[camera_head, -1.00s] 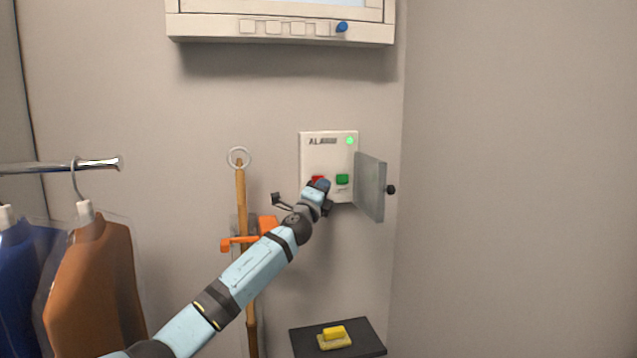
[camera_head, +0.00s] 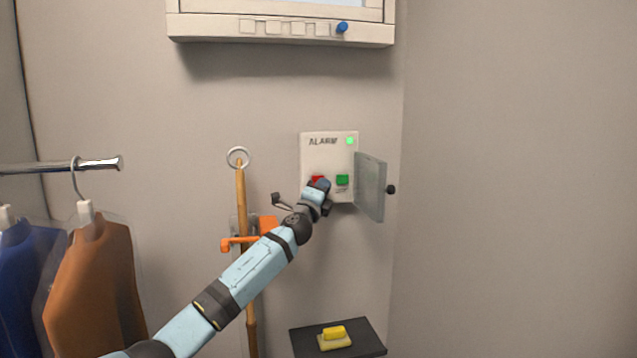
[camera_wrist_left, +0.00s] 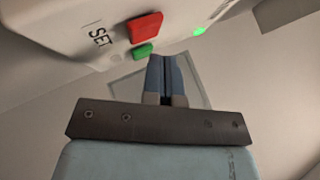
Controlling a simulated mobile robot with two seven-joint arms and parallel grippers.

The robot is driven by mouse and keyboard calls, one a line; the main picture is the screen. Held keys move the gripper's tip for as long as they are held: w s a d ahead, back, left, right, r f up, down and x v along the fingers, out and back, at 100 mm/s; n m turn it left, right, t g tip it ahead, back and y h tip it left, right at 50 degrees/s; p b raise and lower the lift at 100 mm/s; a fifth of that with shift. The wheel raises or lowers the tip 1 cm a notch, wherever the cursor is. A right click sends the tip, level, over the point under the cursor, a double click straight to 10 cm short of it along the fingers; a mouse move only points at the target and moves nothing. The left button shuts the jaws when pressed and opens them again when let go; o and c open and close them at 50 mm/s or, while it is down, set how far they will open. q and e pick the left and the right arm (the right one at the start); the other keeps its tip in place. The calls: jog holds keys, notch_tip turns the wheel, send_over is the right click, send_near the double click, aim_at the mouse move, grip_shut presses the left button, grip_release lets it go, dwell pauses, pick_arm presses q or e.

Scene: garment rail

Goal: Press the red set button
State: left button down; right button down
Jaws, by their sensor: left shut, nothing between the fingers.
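The red set button (camera_head: 317,179) sits on the white alarm box (camera_head: 328,150), left of a green button (camera_head: 342,179). In the left wrist view the red button (camera_wrist_left: 145,27) is beside the word SET, with the green button (camera_wrist_left: 142,50) just below it. My left gripper (camera_wrist_left: 165,65) is shut and empty, its blue fingertips close to the box. In the head view the left gripper (camera_head: 320,184) overlaps the red button's lower edge. I cannot tell whether the fingertips touch it. My right gripper is not in view.
The box's grey door (camera_head: 370,187) stands open on the right. A wooden pole (camera_head: 241,195) in an orange holder (camera_head: 266,227) is on the wall at left. Garments hang from a rail (camera_head: 60,166). A dark shelf (camera_head: 368,338) holds a yellow object (camera_head: 334,332).

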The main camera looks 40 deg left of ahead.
pick_arm(q)
jog(key=shift+w+a, duration=0.1)
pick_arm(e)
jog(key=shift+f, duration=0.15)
pick_arm(q)
jog(key=shift+w+a+b, duration=0.2)
jog(key=shift+a+b, duration=0.05)
jog(key=shift+b, duration=0.1)
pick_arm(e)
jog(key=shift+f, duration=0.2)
pick_arm(q)
jog(key=shift+w+a+b, duration=0.25)
jog(key=shift+a+b, duration=0.05)
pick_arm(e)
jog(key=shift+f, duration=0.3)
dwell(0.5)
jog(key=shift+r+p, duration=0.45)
pick_arm(q)
jog(key=shift+s+d, duration=0.55)
jog(key=shift+d, duration=0.05)
